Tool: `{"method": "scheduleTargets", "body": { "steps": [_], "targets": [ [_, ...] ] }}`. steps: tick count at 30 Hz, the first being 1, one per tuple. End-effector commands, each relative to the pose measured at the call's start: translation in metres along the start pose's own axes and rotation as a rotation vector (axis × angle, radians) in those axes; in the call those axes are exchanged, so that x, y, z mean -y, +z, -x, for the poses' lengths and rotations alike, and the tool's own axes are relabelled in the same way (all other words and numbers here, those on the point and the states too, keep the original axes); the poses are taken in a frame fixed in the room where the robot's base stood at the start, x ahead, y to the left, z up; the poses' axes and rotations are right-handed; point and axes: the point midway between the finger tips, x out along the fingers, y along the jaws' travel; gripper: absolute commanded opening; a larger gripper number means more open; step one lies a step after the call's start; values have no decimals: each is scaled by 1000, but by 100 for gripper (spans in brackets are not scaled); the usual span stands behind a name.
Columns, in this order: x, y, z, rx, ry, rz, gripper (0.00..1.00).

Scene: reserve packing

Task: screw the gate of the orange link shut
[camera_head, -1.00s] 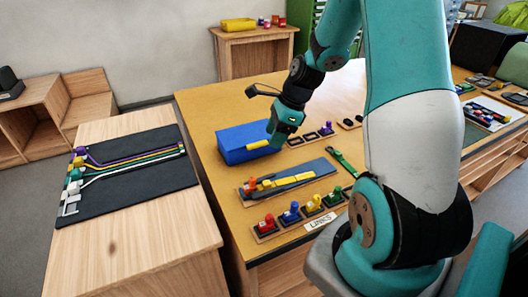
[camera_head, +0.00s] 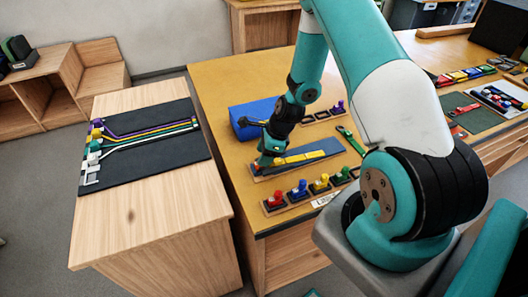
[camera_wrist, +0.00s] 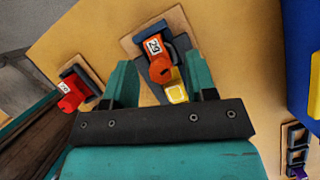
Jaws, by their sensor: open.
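The orange link (camera_wrist: 158,66), with a white number tag, sits in a dark holder on a wooden board in the wrist view. A yellow piece (camera_wrist: 176,92) lies just below it. My gripper (camera_wrist: 160,78) is open, with one teal finger on each side of the orange link's lower part; I cannot tell whether either finger touches it. In the head view my gripper (camera_head: 264,160) is low at the left end of the board with the long yellow piece (camera_head: 302,157), and it hides the orange link. Whether the link's gate is open or shut does not show clearly.
A red link (camera_wrist: 72,92) stands in its own holder left of my gripper. The head view shows a row with red (camera_head: 277,198), blue (camera_head: 300,188), yellow (camera_head: 320,183) and green (camera_head: 341,175) links. A blue box (camera_head: 244,120) lies behind. A side table (camera_head: 145,210) with a dark mat stands left.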

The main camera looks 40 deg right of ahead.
Motion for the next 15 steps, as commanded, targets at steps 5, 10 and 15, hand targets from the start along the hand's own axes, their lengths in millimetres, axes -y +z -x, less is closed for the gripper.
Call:
{"method": "scheduleTargets", "body": {
  "steps": [5, 10, 15],
  "targets": [
    [0, 0, -2, 0, 0, 0, 52],
    [0, 0, -2, 0, 0, 0, 38],
    [0, 0, -2, 0, 1, -1, 0]
  ]
}}
